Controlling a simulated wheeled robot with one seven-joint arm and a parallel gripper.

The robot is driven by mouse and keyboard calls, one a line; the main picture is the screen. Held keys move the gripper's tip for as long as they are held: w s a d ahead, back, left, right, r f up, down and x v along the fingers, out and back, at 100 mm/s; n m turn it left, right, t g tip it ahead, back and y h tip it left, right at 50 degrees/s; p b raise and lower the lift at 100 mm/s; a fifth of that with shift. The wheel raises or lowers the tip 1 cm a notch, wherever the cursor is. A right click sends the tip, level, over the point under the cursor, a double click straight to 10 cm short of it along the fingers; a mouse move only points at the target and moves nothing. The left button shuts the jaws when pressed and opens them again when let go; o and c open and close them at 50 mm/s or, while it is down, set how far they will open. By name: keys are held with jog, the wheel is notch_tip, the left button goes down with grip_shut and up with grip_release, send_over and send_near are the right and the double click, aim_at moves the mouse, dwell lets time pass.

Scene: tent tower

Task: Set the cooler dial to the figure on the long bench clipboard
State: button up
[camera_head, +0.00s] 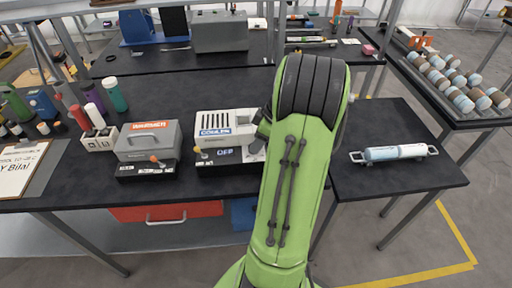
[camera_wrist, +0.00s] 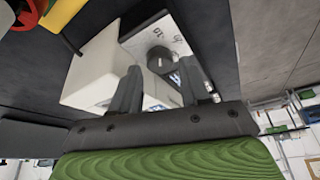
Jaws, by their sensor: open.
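In the head view my green arm hides the dial and most of the gripper. The clipboard (camera_head: 18,170) lies at the bench's left end, cut by the frame edge; its figure is not readable.
A grey warmer box (camera_head: 148,140) with an orange lever stands left of the cooler. Several bottles (camera_head: 115,94) stand farther left. A side table (camera_head: 400,180) on the right holds a pale cylinder (camera_head: 394,153). A red drawer (camera_head: 165,212) is under the bench.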

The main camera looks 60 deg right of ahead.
jog(key=shift+x, duration=1.1)
jog(key=c, duration=0.7)
jog(key=shift+c, duration=0.2)
